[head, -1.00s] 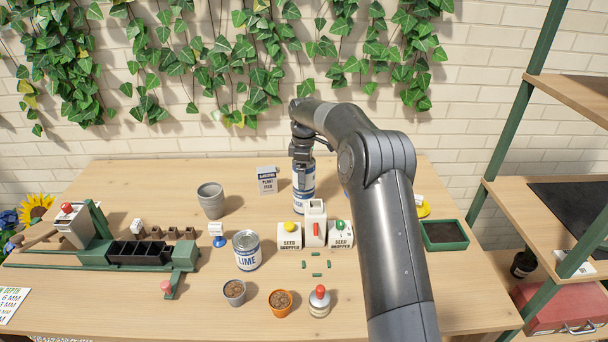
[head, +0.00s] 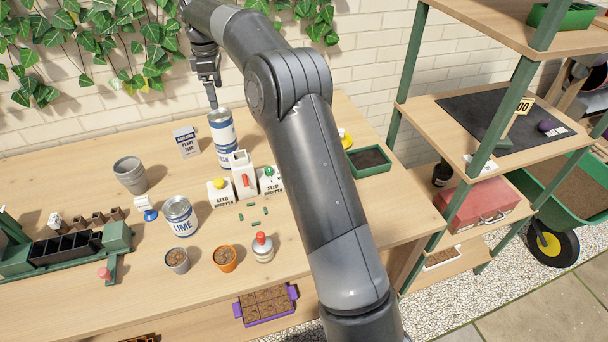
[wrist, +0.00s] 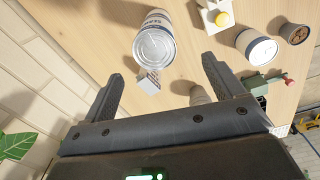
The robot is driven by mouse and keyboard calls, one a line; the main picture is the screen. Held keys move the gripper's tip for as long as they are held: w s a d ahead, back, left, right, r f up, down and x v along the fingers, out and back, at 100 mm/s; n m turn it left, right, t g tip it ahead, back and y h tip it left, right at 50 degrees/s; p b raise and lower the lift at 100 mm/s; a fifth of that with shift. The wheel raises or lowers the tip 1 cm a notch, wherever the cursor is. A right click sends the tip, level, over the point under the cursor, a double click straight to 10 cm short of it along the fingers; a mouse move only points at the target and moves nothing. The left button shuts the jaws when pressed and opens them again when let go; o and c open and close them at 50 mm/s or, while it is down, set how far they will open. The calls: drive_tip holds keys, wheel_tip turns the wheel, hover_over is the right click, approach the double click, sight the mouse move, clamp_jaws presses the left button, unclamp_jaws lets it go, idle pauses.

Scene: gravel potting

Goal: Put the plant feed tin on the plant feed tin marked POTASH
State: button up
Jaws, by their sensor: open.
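A blue-and-white tin stack (head: 222,138) stands upright near the back of the bench; it looks like one tin on another, but I cannot read a POTASH label. In the wrist view the top tin (wrist: 155,46) shows its silver lid and part of a label that seems to begin "SEAW". My gripper (head: 212,103) is just above the stack, apparently clear of it. In the wrist view its two fingers (wrist: 163,75) are spread with nothing between them. A separate tin marked LIME (head: 180,217) stands upright to the front left.
A plant feed box (head: 186,142) stands close left of the stack. A grey pot (head: 130,176) is at left, a green tray (head: 368,161) at right. The brick wall is close behind.

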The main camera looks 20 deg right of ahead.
drive_tip(key=s+d+r+m+t, duration=0.1)
drive_tip(key=s+d+r+m, duration=0.2)
drive_tip(key=s, duration=0.5)
drive_tip(key=s+d+r+m+t, duration=0.1)
drive_tip(key=s+d+r+m, duration=0.1)
drive_tip(key=s+r, duration=0.45)
drive_tip(key=s+d+r+m+t, duration=0.1)
drive_tip(key=s+d+r+m, duration=0.15)
drive_tip(key=s, duration=0.65)
drive_tip(key=s+d+f+m, duration=0.1)
drive_tip(key=s+f+m, duration=0.1)
drive_tip(key=s, duration=0.5)
drive_tip(key=s+d+f+m+t, duration=0.1)
drive_tip(key=s+d+f+m, duration=0.1)
drive_tip(key=s, duration=0.6)
drive_tip(key=s+d+f+m+t, duration=0.1)
drive_tip(key=s+d+f+m, duration=0.1)
drive_tip(key=s+f+m, duration=0.2)
drive_tip(key=s+f, duration=0.1)
drive_tip(key=s, duration=0.2)
drive_tip(key=shift+s+f, duration=0.2)
drive_tip(key=shift+f, duration=0.1)
